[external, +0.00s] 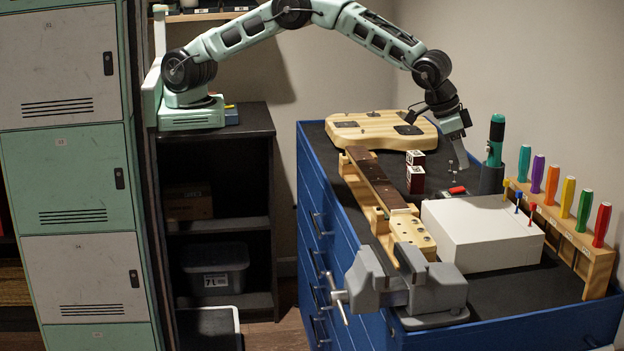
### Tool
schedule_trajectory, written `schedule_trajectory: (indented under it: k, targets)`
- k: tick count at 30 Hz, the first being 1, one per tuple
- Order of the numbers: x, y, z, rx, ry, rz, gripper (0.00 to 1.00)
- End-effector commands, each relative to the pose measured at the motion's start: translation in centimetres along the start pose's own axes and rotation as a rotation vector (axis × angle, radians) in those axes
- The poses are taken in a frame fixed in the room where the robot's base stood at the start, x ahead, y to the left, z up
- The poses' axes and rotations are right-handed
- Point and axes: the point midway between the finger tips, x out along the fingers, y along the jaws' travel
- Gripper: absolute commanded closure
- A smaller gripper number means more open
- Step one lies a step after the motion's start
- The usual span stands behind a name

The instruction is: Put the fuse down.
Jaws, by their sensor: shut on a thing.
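My gripper (461,158) points down over the dark top of the blue workbench, at the back right. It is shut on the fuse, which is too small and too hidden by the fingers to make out. The fingertips are above the bench top, behind the white box (482,232) and left of a dark cup holding a teal-handled tool (496,138). A small red and black item (457,189) lies below the fingers; I cannot tell exactly what it is.
A wooden guitar body (375,125) lies at the back. A screwdriver rack (575,240) lines the right edge. Some dark top (500,295) is bare in front.

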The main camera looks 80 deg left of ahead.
Motion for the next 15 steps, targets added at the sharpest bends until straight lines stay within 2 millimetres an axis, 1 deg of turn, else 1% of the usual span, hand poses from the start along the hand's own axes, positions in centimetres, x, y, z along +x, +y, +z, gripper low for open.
schedule_trajectory:
  k: [1,3,6,9,12,15]
  targets:
    - [-0.5,2.8,-0.3,0.075,0.002,0.036,1.00]
    - [-1.2,6.0,-0.6,0.176,0.002,0.077,1.00]
    - [-2.3,9.7,-0.7,0.298,0.001,0.127,1.00]
    - [-3.1,11.9,-0.7,0.378,0.000,0.158,1.00]
    - [-3.6,13.1,-0.7,0.423,-0.001,0.175,1.00]
    - [-3.4,13.7,-0.5,0.445,-0.002,0.182,1.00]
